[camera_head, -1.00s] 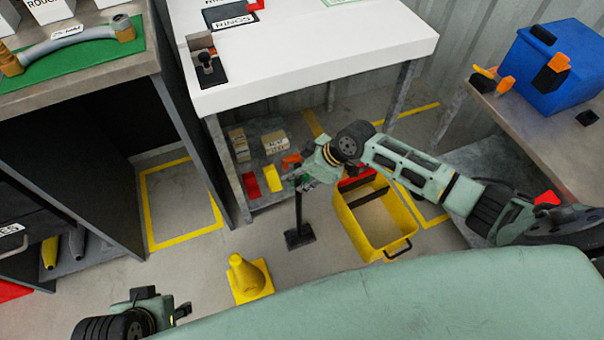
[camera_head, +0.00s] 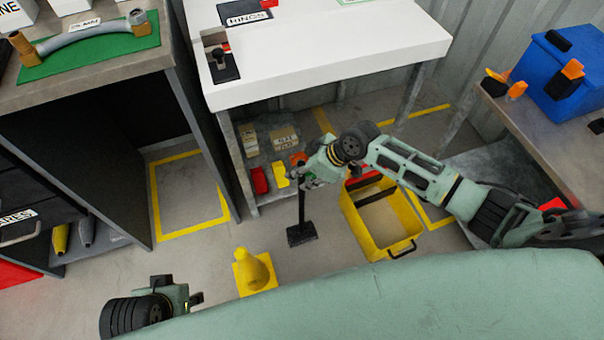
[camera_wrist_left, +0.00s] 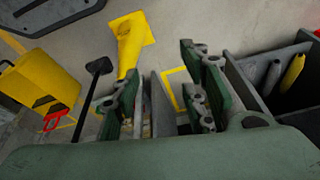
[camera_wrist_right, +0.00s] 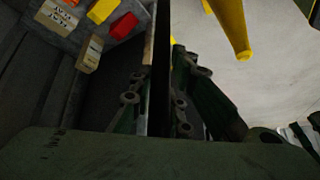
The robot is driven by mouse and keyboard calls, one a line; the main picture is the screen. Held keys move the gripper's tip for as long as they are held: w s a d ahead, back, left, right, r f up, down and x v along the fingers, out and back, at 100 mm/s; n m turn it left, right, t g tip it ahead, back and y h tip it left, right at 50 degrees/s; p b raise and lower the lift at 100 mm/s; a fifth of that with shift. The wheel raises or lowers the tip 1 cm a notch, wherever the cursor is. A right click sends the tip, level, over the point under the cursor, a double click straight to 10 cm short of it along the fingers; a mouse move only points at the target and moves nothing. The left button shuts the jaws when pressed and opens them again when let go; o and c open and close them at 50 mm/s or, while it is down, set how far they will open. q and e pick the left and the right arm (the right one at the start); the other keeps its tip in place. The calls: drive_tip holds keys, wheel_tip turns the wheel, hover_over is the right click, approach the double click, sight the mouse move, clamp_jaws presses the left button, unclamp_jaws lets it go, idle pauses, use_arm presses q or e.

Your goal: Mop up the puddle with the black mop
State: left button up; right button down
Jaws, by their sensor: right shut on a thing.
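The black mop is upright, its flat head (camera_head: 302,236) low by the floor between the yellow cone and the yellow bucket. I cannot tell whether the head touches the floor. My right gripper (camera_head: 309,180) is shut on the upper part of the mop's handle. The dark handle (camera_wrist_right: 162,50) runs between the fingers in the right wrist view. The mop head also shows in the left wrist view (camera_wrist_left: 100,66). My left gripper (camera_head: 190,298) is open and empty at the lower left, its fingers apart in its wrist view (camera_wrist_left: 163,90). I can make out no puddle in these views.
A yellow cone (camera_head: 254,271) stands left of the mop head, a yellow bucket (camera_head: 382,240) right of it. Behind is a white bench (camera_head: 340,58) with a low shelf of boxes and bins. A yellow floor outline (camera_head: 156,200) encloses bare floor at left.

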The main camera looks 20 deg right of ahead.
sight(302, 161)
drive_tip(key=shift+r+p, duration=2.55)
drive_tip(key=shift+r, duration=0.1)
use_arm(q)
drive_tip(key=s+f, duration=0.3)
drive_tip(key=f, duration=0.7)
drive_tip(key=s+a+f+g+p, duration=0.1)
drive_tip(key=s+f, duration=0.3)
drive_tip(key=f, duration=0.7)
drive_tip(key=shift+s, duration=0.15)
use_arm(e)
drive_tip(key=shift+r, duration=0.7)
